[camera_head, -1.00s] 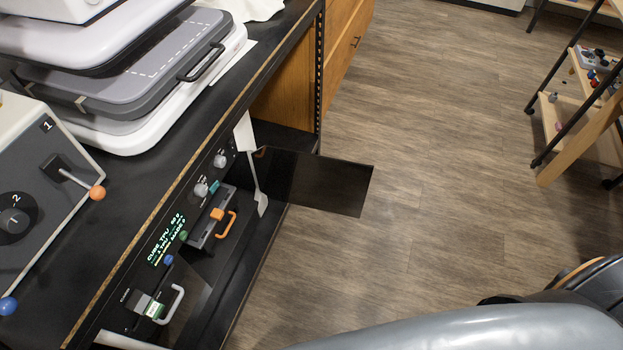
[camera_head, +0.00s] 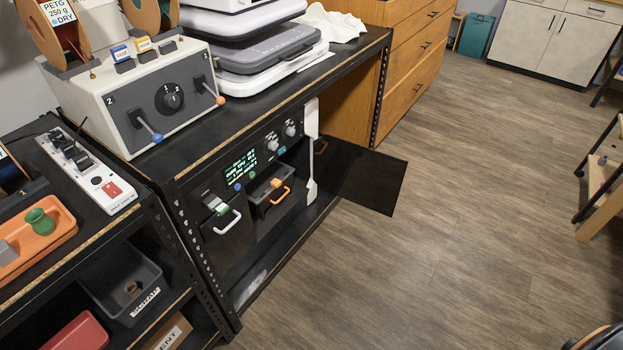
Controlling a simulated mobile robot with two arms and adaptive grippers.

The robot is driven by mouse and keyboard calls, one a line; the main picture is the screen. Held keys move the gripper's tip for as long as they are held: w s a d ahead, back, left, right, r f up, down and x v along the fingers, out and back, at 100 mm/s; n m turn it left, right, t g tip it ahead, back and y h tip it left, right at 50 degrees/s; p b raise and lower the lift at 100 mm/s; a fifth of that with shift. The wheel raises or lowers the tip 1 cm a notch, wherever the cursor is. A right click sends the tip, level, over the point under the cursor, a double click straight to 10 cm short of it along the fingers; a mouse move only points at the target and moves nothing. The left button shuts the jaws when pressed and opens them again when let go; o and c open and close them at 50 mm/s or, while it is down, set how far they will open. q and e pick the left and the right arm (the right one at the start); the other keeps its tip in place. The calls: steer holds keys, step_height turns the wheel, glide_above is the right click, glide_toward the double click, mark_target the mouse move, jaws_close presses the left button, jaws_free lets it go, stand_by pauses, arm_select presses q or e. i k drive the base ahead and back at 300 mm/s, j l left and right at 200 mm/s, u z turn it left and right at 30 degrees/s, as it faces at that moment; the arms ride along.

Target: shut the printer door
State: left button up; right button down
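The printer (camera_head: 228,190) sits on the shelf under the black bench, with a lit green display and knobs on its front. Its door (camera_head: 373,181), a dark flat panel, stands open, swung out to the right over the floor. A white upright strip (camera_head: 311,160) is near the hinge side. Inside the opening I see a dark block with an orange handle (camera_head: 279,190). A white handle (camera_head: 228,221) is at the printer's left. Neither of my grippers is in view; only a small part of something dark shows at the bottom right corner.
The wood floor (camera_head: 440,240) before the printer is clear. A control box with levers (camera_head: 150,100) and a grey press (camera_head: 262,60) stand on the bench. A lower shelf unit (camera_head: 100,240) with bins is at the left. A wooden rack (camera_head: 605,185) stands at the right edge.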

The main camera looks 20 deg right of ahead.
mark_target(373, 180)
steer(key=u, duration=0.45)
steer(key=l+u, duration=0.15)
steer(key=u, duration=0.3)
steer(key=l+u, duration=0.15)
steer(key=u, duration=0.25)
steer(key=l+u, duration=0.1)
steer(key=u, duration=0.35)
steer(key=l+u, duration=0.1)
steer(key=u, duration=0.35)
steer(key=k+l, duration=0.2)
steer(key=l, duration=0.45)
steer(key=k+l, duration=0.2)
steer(key=l, duration=0.45)
steer(key=k+l, duration=0.2)
steer(key=l, duration=0.45)
steer(key=k+l, duration=0.2)
steer(key=l, duration=0.45)
steer(key=k+l, duration=0.2)
steer(key=l, duration=0.45)
steer(key=k+l, duration=0.2)
steer(key=l, duration=0.45)
steer(key=k+l+u, duration=0.1)
steer(key=l, duration=0.5)
steer(key=k+l, duration=0.35)
steer(key=l, duration=0.3)
